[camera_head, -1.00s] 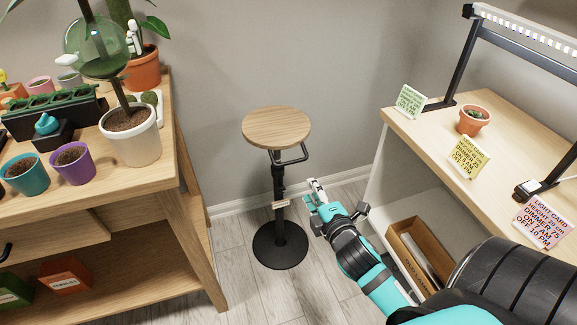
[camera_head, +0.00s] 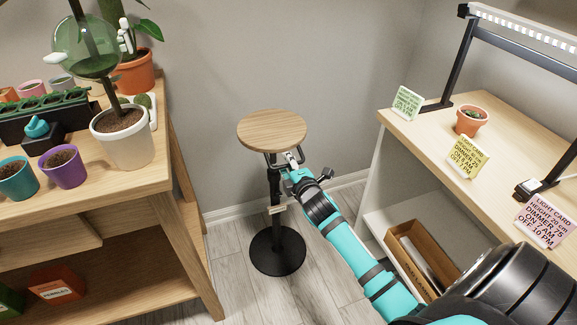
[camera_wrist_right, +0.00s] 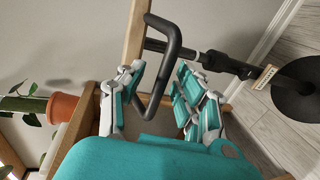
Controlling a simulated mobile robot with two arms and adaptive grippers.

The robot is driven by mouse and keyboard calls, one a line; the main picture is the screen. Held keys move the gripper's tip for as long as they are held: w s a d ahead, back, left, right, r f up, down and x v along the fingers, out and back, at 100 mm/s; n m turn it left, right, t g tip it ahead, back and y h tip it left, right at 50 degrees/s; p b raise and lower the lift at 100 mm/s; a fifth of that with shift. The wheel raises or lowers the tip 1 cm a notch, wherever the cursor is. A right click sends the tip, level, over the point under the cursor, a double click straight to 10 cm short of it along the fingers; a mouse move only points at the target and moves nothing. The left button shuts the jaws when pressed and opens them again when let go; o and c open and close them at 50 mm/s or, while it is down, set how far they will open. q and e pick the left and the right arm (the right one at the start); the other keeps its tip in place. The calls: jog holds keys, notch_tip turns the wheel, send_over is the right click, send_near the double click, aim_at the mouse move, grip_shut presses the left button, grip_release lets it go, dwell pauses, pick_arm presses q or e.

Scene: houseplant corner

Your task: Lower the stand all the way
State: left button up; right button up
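The stand has a round wooden top (camera_head: 272,129), a black column and a round black base (camera_head: 278,251) on the floor. A black bar handle sits under the top; it shows large in the right wrist view (camera_wrist_right: 172,62). A small pale tag (camera_head: 277,209) is on the column. My right gripper (camera_head: 287,166) is at the handle, just below the top. In the right wrist view its fingers (camera_wrist_right: 155,98) are apart, with the handle's looped end between them. I see no clear grip on it. My left gripper is not in view.
A wooden bench with pots (camera_head: 124,141) stands at the left. Floor around the stand's base is clear.

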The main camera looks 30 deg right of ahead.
grip_shut()
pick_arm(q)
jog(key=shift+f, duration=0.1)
pick_arm(e)
jog(key=shift+f, duration=0.2)
dwell(0.3)
jog(key=shift+f, duration=0.3)
pick_arm(q)
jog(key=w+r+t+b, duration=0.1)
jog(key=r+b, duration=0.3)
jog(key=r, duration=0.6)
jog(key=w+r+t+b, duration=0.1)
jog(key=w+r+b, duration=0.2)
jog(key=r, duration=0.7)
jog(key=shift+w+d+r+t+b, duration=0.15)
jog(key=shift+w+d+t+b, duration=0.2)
jog(key=shift+b, duration=0.6)
pick_arm(e)
notch_tip(320, 180, down, 14)
jog(key=shift+f, duration=0.15)
